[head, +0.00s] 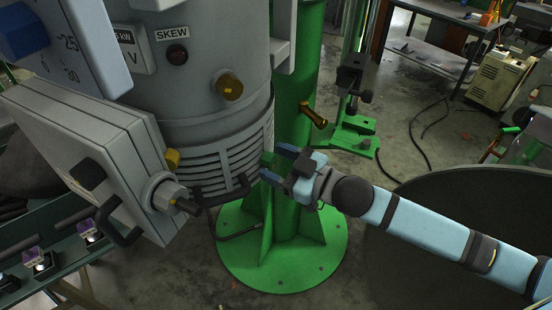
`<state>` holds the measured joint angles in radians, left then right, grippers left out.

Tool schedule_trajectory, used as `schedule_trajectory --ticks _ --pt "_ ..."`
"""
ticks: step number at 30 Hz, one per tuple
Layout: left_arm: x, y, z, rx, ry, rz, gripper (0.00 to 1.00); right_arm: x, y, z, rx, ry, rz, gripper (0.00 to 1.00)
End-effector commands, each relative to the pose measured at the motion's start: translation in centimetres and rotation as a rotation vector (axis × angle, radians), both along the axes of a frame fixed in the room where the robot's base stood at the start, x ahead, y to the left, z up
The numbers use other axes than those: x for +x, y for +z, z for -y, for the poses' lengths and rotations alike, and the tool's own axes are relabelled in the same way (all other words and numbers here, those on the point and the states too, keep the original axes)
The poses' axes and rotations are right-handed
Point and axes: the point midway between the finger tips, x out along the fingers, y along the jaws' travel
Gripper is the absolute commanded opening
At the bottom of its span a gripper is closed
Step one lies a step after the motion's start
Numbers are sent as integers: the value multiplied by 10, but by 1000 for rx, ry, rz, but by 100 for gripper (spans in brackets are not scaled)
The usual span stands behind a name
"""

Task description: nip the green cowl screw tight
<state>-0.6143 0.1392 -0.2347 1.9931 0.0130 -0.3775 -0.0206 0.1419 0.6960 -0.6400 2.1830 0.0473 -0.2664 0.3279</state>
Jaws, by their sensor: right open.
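The cowl is the grey ribbed band (215,165) around the lower part of the grey disperser body. A small green screw (268,159) sits at the cowl's right edge, in front of the green column. My right gripper (274,163) comes in from the right with its blue fingers pointing at the screw. The gripper is open, with its fingertips at or around the screw head. I cannot tell whether they touch it. My left gripper is not in view.
A brass knob (229,86) and a black handle (222,190) stick out from the body. A grey box (100,150) stands at the left. The green column (292,160) rises from a round base (285,255). A dark round vat (450,225) lies under my right arm.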

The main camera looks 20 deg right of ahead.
Motion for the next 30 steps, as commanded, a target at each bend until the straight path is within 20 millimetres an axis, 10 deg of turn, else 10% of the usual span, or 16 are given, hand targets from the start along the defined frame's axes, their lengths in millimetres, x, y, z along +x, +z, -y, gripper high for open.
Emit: schedule_trajectory --ticks 10,16,30 --pt "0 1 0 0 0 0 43 3 -1 -2 -1 0 -1 58" --pt "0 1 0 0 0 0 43 2 -1 -2 -1 0 -1 12" --pt "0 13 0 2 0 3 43 3 3 -2 69 -1 -60 11"
